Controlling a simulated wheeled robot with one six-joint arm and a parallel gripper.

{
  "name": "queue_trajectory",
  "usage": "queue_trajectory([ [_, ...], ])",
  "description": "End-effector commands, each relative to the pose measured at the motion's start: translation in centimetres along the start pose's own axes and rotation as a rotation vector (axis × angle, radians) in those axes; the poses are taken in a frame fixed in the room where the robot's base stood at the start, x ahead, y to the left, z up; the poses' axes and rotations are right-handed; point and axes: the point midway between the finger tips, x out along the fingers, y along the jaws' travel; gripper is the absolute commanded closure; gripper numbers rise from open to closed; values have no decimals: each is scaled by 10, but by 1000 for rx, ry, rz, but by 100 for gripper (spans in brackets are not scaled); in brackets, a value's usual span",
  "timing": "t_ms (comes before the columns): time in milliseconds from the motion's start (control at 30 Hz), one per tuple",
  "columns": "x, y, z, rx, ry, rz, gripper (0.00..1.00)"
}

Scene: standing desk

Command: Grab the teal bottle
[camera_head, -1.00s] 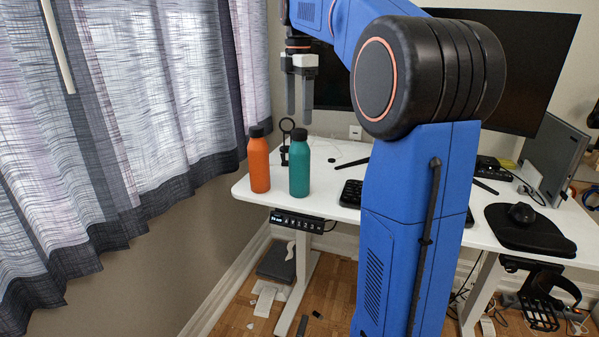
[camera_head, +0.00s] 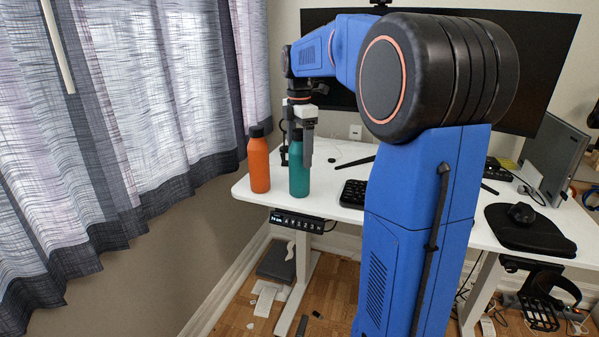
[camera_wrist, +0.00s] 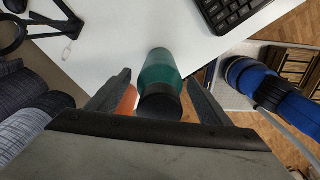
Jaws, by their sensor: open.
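The teal bottle (camera_head: 299,178) stands upright on the white desk near its front left edge. Its upper part is partly hidden by my gripper in the head view. In the wrist view the teal bottle (camera_wrist: 160,70) and its dark cap lie between the two fingers. My gripper (camera_wrist: 160,82) is open, pointing down, with one finger on each side of the bottle's top. In the head view my gripper (camera_head: 299,150) is at the height of the bottle's upper half. I cannot tell whether a finger touches it.
An orange bottle (camera_head: 259,164) with a dark cap stands close to the left of the teal one. A black stand with a ring is behind them. A keyboard (camera_head: 353,193) lies to the right. A large monitor (camera_head: 470,70) stands at the back. Curtains (camera_head: 150,110) hang at left.

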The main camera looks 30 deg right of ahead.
Motion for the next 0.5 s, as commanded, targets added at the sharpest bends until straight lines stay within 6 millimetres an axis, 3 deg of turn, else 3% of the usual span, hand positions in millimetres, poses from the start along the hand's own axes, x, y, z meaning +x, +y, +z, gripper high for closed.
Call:
queue_trajectory([
  [133, 11, 0, 0, 0, 0, 0, 28],
  [367, 12, 0, 0, 0, 0, 0, 28],
  [500, 11, 0, 0, 0, 0, 0, 59],
])
